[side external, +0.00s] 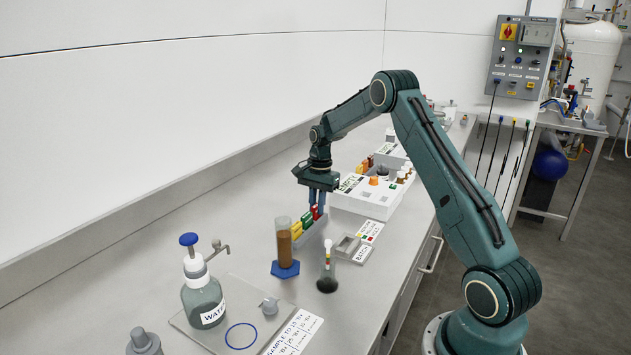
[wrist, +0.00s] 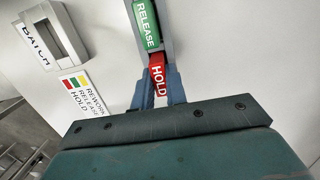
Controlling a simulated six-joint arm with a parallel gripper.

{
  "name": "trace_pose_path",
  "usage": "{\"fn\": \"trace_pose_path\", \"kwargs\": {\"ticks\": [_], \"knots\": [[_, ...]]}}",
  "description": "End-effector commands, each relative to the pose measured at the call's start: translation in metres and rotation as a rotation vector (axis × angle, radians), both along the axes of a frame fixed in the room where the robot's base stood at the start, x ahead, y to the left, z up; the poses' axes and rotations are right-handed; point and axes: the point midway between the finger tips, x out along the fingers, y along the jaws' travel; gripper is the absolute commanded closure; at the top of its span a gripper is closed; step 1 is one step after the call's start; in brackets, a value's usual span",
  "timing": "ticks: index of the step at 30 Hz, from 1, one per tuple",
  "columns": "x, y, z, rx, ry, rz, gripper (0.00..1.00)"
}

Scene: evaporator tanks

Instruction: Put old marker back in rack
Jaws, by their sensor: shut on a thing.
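My gripper (side external: 317,203) points down over the marker rack (side external: 304,241), its blue fingers shut on a red marker (side external: 316,213) lettered HOLD. In the wrist view the red marker (wrist: 158,74) shows between the fingertips (wrist: 160,88), in line with the grey rack (wrist: 168,44) and close to a green RELEASE marker (wrist: 146,24). In the side view the green marker (side external: 306,221) and a yellow marker (side external: 297,230) stand in the rack nearer the camera. I cannot tell whether the red marker rests fully in the rack or slightly above it.
A grey BATCH holder (side external: 347,244) and a colour-key card (side external: 369,231) lie right of the rack. A brown-filled cylinder (side external: 284,243) and a dark flask (side external: 327,274) stand close in front. A white EMPTY box (side external: 375,205) is behind.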

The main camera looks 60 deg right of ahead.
Motion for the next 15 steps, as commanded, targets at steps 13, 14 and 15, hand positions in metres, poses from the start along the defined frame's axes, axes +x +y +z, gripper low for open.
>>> {"fn": "trace_pose_path", "kwargs": {"ticks": [13,14,15], "knots": [[-0.0001,0.0,-0.0001,0.0,0.0,0.0,0.61],[-0.0001,0.0,-0.0001,0.0,0.0,0.0,0.61],[-0.0001,0.0,-0.0001,0.0,0.0,0.0,0.61]]}}
